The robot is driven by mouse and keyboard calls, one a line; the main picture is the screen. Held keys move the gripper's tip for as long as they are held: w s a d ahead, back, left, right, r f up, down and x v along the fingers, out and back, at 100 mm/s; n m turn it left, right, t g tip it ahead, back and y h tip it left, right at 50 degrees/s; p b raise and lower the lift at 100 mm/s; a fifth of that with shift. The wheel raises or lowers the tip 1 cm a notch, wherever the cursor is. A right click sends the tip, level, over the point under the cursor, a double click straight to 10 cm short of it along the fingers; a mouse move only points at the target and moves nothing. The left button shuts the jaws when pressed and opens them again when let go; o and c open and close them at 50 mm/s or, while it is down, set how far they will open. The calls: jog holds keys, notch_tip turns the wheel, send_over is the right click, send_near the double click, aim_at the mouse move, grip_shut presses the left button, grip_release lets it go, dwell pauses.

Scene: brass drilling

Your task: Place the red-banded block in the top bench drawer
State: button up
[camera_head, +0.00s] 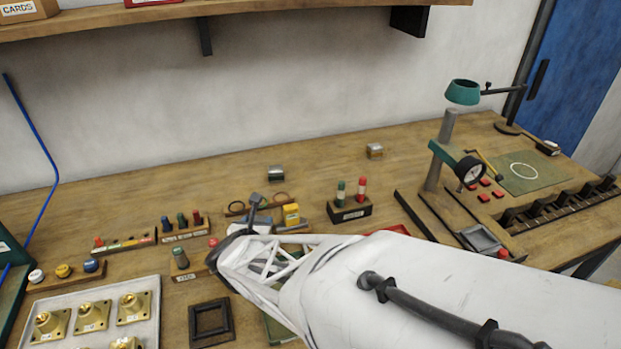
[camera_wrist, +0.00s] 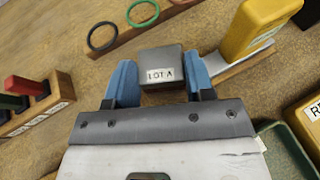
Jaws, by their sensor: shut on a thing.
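In the wrist view my gripper (camera_wrist: 159,75) has its two blue fingers shut on a dark grey block (camera_wrist: 162,62) with a white label reading LOT A. No red band shows on the visible faces of this block. In the head view my white forearm reaches in from the right and hides most of the gripper. Two small metallic blocks stand farther back on the bench: one with a dark greenish band (camera_head: 276,174) and one with an orange-brown band (camera_head: 375,151). The top bench drawer does not show in either view.
A rack with a green ring (camera_wrist: 142,14) and a dark ring lies just beyond the held block. A yellow item (camera_wrist: 255,28) is close on the right. A holder with red and green pegs (camera_head: 350,209) stands behind my arm. The bench's back strip (camera_head: 150,190) is mostly clear.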

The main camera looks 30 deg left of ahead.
jog(key=shift+f, duration=0.1)
jog(key=o, duration=1)
jog(key=shift+o, duration=0.2)
jog(key=shift+s+d+r, duration=0.15)
jog(key=shift+s+r, duration=0.2)
jog(key=shift+s, duration=0.05)
jog(key=v, duration=1.1)
jog(key=shift+w+d, duration=0.1)
jog(key=shift+w, duration=0.05)
